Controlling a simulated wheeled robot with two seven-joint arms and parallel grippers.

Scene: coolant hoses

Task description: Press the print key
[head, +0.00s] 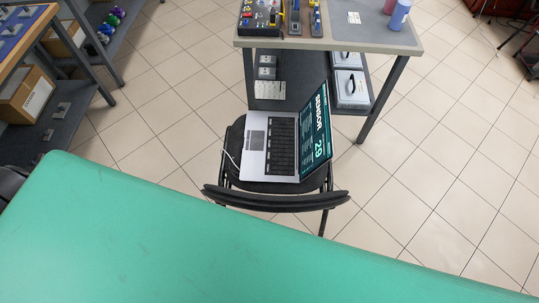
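An open laptop (271,146) sits on the black seat of a chair, its screen (316,131) to the right showing "SENSOR" and "29". Its keyboard (282,144) is dark, on a silver body. The single keys are too small to read, so I cannot tell a print key. Neither of my grippers is in the head view.
A green surface (200,240) fills the foreground. The black chair's backrest (275,202) stands between it and the laptop. A workbench (330,44) with tools and bottles stands behind. Shelves (62,125) with boxes are at left.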

